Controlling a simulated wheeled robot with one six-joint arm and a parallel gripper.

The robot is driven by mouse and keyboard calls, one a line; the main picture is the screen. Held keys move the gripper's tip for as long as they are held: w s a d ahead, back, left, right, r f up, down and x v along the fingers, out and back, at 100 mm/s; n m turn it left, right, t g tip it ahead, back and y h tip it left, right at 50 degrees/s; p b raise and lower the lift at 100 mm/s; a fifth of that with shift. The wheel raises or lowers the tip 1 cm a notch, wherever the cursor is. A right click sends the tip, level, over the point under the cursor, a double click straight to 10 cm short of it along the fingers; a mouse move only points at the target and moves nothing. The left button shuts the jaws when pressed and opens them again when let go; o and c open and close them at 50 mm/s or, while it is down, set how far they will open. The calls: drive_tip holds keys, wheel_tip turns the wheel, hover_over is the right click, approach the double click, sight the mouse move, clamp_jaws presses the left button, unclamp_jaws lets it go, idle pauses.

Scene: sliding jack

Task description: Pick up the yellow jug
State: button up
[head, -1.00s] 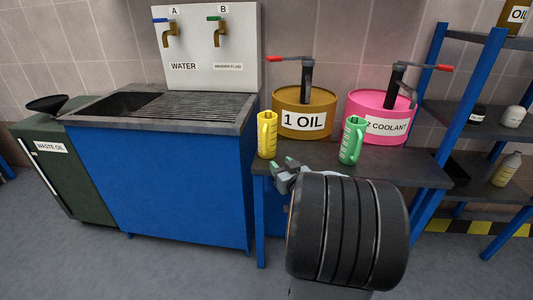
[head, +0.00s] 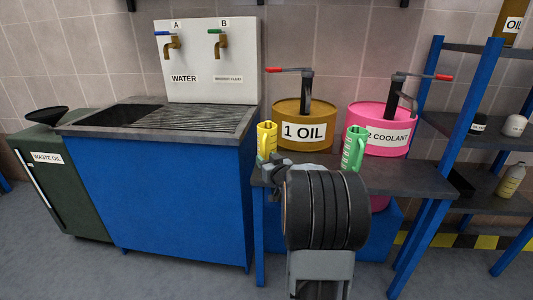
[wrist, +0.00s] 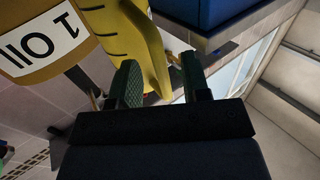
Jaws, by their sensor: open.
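The yellow jug (head: 266,141) stands at the left front of the bench, beside the brown oil drum, with its lower part hidden behind my gripper. In the wrist view the jug (wrist: 122,32) fills the upper middle, and a yellow part of it reaches toward the gap between the fingers. My gripper (head: 271,168) is at the bench's left front edge, just in front of the jug. In the wrist view its two green-padded fingers (wrist: 161,78) are apart. The left finger overlaps the jug in the picture; I cannot tell whether they touch.
The brown drum (head: 302,131) labelled 1 OIL is close by. A green jug (head: 354,148) stands to the right on the bench (head: 408,178), before the pink coolant drum (head: 382,128). The blue sink cabinet (head: 165,195) is to the left. Blue shelving (head: 464,118) stands right.

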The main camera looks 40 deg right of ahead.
drive_tip(key=shift+w+d, duration=0.2)
drive_tip(key=shift+w, duration=0.85)
drive_tip(key=shift+c, duration=0.2)
clamp_jaws()
